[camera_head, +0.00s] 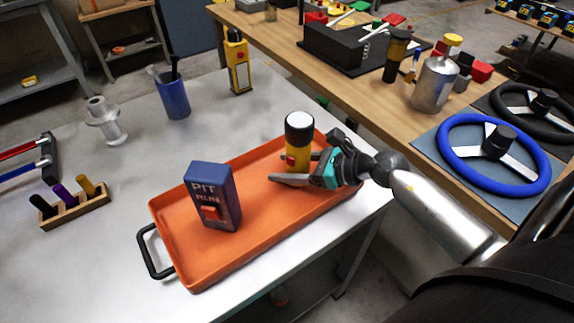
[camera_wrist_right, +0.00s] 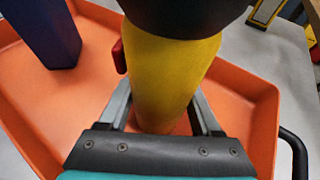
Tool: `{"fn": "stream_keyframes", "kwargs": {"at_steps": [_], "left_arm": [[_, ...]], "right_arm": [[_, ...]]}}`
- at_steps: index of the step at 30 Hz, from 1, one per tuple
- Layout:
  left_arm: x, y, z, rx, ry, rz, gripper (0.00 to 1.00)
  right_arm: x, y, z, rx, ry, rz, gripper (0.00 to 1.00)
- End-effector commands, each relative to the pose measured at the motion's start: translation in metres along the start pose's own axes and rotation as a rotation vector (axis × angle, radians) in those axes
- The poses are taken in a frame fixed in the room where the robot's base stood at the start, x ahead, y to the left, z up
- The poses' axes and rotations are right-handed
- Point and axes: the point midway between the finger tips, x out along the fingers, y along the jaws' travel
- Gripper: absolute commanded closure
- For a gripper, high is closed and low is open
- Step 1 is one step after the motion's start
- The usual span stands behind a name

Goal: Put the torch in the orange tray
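The torch (camera_head: 298,150) is yellow with a black head, a white lens on top and a red switch. It is upright within the right end of the orange tray (camera_head: 250,252). My right gripper (camera_head: 300,170) is low over the tray, with its fingers on either side of the torch's lower body. In the right wrist view the yellow torch (camera_wrist_right: 170,75) is between the fingers (camera_wrist_right: 163,105); I cannot tell if they press on it. The torch's base is partly hidden, so contact with the tray floor is unclear. My left gripper is out of view.
A dark blue box (camera_head: 213,190) marked PIT stands in the tray's middle. Behind are a blue cup (camera_head: 172,97), a yellow device (camera_head: 238,65) and a metal spool (camera_head: 105,122). A wooden holder (camera_head: 75,212) is at left. A wooden bench (camera_head: 330,82) with steering wheels is at right.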

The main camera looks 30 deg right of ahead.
Motion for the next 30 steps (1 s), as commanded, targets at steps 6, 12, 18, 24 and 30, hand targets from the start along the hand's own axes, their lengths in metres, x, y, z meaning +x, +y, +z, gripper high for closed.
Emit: {"fn": "stream_keyframes", "kwargs": {"at_steps": [6, 12, 18, 24, 30], "left_arm": [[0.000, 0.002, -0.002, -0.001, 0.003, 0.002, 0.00], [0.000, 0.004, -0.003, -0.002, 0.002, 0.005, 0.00], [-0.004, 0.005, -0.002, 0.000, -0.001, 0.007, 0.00], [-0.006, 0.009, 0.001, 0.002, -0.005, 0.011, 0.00], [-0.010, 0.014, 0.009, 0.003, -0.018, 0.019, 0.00]], "right_arm": [[0.000, 0.000, 0.000, 0.000, 0.001, 0.001, 0.09], [0.000, 0.000, 0.000, 0.000, 0.001, 0.001, 0.09], [-0.006, 0.000, 0.003, 0.001, 0.003, 0.000, 0.09], [-0.033, 0.001, 0.002, 0.001, 0.005, 0.001, 0.09], [-0.067, 0.000, 0.002, 0.002, 0.004, -0.001, 0.09]]}}
